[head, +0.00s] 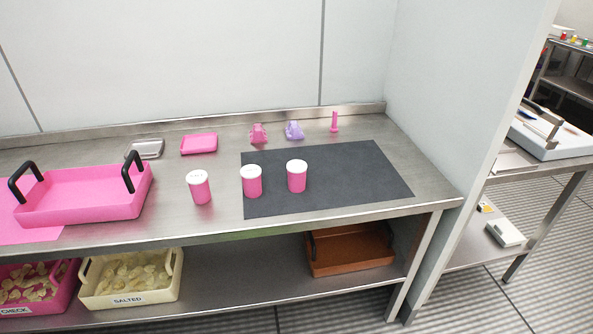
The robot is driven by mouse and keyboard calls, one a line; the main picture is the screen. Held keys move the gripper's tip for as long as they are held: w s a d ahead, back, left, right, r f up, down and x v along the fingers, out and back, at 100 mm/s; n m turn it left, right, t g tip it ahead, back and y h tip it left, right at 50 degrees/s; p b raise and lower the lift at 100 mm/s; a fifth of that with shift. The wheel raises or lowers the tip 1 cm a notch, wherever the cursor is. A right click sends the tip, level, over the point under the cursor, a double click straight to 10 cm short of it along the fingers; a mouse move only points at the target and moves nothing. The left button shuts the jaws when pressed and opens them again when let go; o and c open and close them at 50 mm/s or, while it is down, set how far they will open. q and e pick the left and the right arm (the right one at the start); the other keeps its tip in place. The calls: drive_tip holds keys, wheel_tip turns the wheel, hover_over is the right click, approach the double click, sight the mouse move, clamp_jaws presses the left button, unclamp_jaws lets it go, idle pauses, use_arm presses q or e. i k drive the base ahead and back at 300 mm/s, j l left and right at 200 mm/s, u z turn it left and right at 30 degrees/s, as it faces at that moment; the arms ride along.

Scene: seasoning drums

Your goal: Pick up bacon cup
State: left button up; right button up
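Three pink cups with white lids stand upright on the steel table. The left cup (200,188) is on bare steel. The middle cup (251,182) stands near the left edge of the dark mat (350,190). The right cup (297,177) stands on the mat. No label is readable on any of them, so I cannot tell which is the bacon cup. Neither of my grippers is in view.
A pink tray with black handles (90,194) stands at the left. A pink dish (199,144), a metal dish (146,149), pink and purple items (294,131) and a pink upright piece (335,123) line the back. Below are the salted bin (128,300) and a brown tray (350,262).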

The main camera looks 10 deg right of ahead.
sight(296, 169)
drive_tip(key=i+j+z, duration=0.2)
drive_tip(key=z, duration=0.2)
drive_tip(key=i+j+z, duration=0.15)
drive_tip(key=z, duration=0.2)
drive_tip(key=i+j+z, duration=0.15)
drive_tip(key=j+z, duration=0.25)
